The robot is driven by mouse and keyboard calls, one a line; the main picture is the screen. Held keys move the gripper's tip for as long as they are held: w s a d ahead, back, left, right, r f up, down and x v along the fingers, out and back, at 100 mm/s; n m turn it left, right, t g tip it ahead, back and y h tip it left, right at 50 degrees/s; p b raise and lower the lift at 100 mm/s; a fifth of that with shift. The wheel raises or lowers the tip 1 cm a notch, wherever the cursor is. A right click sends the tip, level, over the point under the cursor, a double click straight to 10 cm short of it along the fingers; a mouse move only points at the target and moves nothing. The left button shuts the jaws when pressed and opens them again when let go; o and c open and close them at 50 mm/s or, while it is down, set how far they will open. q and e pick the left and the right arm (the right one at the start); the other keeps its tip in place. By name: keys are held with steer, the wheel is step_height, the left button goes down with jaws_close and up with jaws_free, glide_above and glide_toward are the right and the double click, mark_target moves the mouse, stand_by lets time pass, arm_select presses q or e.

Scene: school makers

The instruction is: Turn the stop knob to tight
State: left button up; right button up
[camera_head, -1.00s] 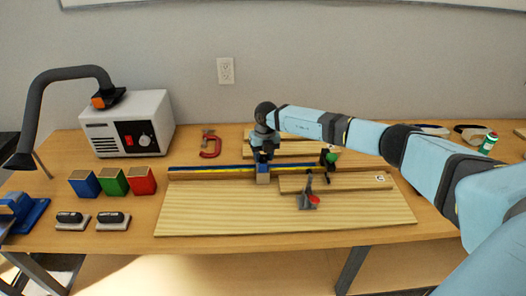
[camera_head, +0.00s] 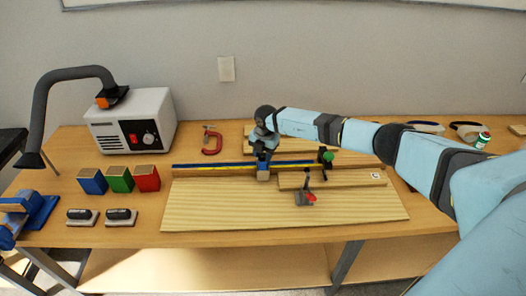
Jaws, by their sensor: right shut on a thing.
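My right gripper (camera_head: 263,157) points down over the stop (camera_head: 263,173), a small blue and wooden block on the blue and yellow fence track (camera_head: 220,166). Its fingers are shut at the top of the stop, on what appears to be the stop knob. The knob is hidden by the fingers, so its setting cannot be read. My left gripper is not in view.
A green knob (camera_head: 328,157) stands on the track to the right. A red-tipped toggle clamp (camera_head: 307,197) sits on the wide board (camera_head: 240,209). A red C-clamp (camera_head: 212,145), colored blocks (camera_head: 119,180) and a white machine (camera_head: 131,121) stand left.

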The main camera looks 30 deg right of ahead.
steer(key=shift+m, duration=0.3)
steer(key=o, duration=0.9)
steer(key=shift+o, duration=0.2)
step_height(320, 180, up, 14)
steer(key=shift+s+d+b, duration=0.2)
steer(key=shift+s+b, duration=0.2)
steer(key=shift+s, duration=0.05)
steer(key=shift+f, duration=0.1)
